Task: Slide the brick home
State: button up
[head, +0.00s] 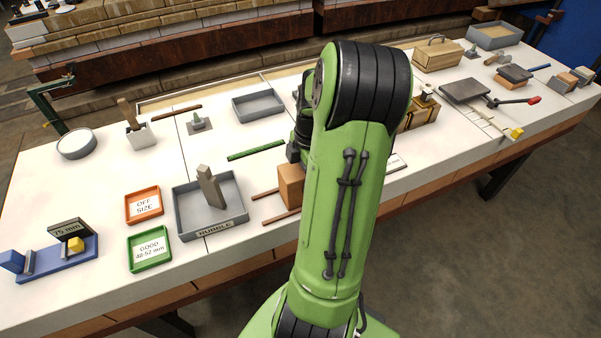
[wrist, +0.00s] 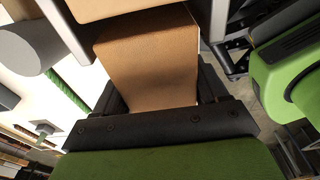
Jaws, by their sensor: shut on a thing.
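An orange-tan brick (head: 290,185) stands on the white bench beside my arm, between two thin dark red rails, a back one (head: 265,194) and a front one (head: 284,215). In the wrist view, my gripper (wrist: 145,35) is shut on a tan brick (wrist: 150,65), which fills the space between its jaws. Another tan surface (wrist: 125,8) crosses the top of that view; I cannot tell whether it is a separate block. In the head view my arm hides most of the gripper and the right ends of the rails.
A grey tray marked RUBBLE (head: 212,228) holding an upright grey piece (head: 209,187) is left of the rails. A green rod (head: 256,150) lies behind. OFF SIZE (head: 143,205) and GOOD (head: 149,249) trays are farther left. Bare bench shows between the green rod and rails.

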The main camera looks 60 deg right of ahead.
jog(key=shift+s+d, duration=0.3)
jog(key=shift+d, duration=0.3)
dwell(0.3)
jog(key=o, duration=1.4)
jog(key=shift+o, duration=0.2)
jog(key=shift+r, duration=0.1)
notch_tip(320, 180, up, 16)
jog(key=s+d+p, duration=0.1)
jog(key=p, duration=0.5)
jog(key=shift+d+f, duration=0.25)
jog(key=shift+d, duration=0.05)
